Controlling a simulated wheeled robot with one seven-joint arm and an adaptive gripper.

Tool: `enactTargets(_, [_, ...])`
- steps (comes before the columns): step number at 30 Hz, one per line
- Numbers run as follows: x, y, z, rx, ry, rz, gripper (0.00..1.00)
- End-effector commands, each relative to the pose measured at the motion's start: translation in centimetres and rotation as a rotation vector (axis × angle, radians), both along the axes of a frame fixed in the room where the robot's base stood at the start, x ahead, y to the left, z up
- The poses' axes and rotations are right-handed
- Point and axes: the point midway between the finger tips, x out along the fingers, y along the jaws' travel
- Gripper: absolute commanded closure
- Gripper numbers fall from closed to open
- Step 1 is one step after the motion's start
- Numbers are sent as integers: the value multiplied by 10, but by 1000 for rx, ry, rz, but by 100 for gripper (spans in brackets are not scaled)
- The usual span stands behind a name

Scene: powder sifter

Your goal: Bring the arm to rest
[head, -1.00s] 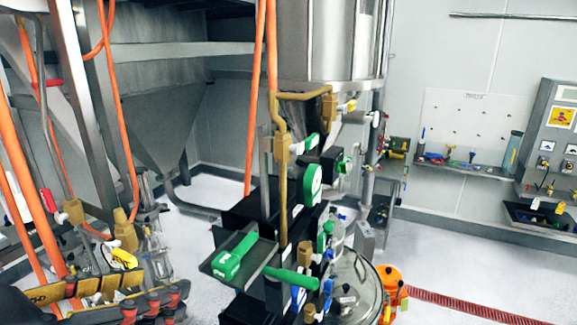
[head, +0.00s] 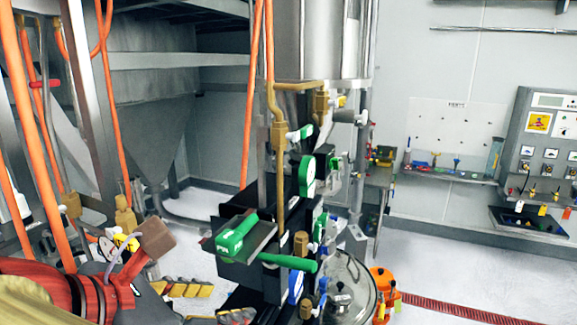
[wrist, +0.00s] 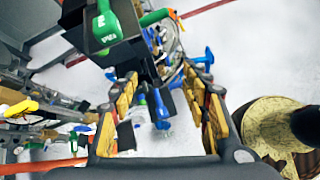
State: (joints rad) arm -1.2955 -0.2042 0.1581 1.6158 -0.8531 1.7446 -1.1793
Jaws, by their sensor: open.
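My arm, with red and tan links, shows at the lower left of the head view. My gripper (head: 214,303) is at the bottom edge there, with yellow-padded fingers, left of and below the sifter's green handle (head: 237,236). In the wrist view my gripper (wrist: 165,76) has its two fingers wide apart, and nothing is held between them. A blue part (wrist: 158,108) shows in the gap, apart from the fingers. The green handle also shows at the top of the wrist view (wrist: 104,28), beyond the fingertips.
The steel sifter vessel (head: 318,40) and its valves stand close to the right of my arm. Orange hoses (head: 112,120) and frame posts rise behind it on the left. A control panel (head: 545,145) is at far right. White floor (head: 440,265) is clear there.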

Motion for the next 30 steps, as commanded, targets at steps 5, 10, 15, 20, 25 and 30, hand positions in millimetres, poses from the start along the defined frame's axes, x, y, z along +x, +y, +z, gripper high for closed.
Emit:
enactTargets(5, [24, -59, -75, 177, 28, -201, 53])
enactTargets(10, [33, -115, -149, 392, 39, -444, 53])
enactTargets(15, [29, -164, -221, 616, 24, -708, 53])
enactTargets(20, [18, -202, -285, 832, -14, -973, 53])
enactTargets(25, [4, -235, -351, 1067, -85, -1267, 53])
enactTargets(30, [-10, -261, -412, 1308, -189, -1559, 53])
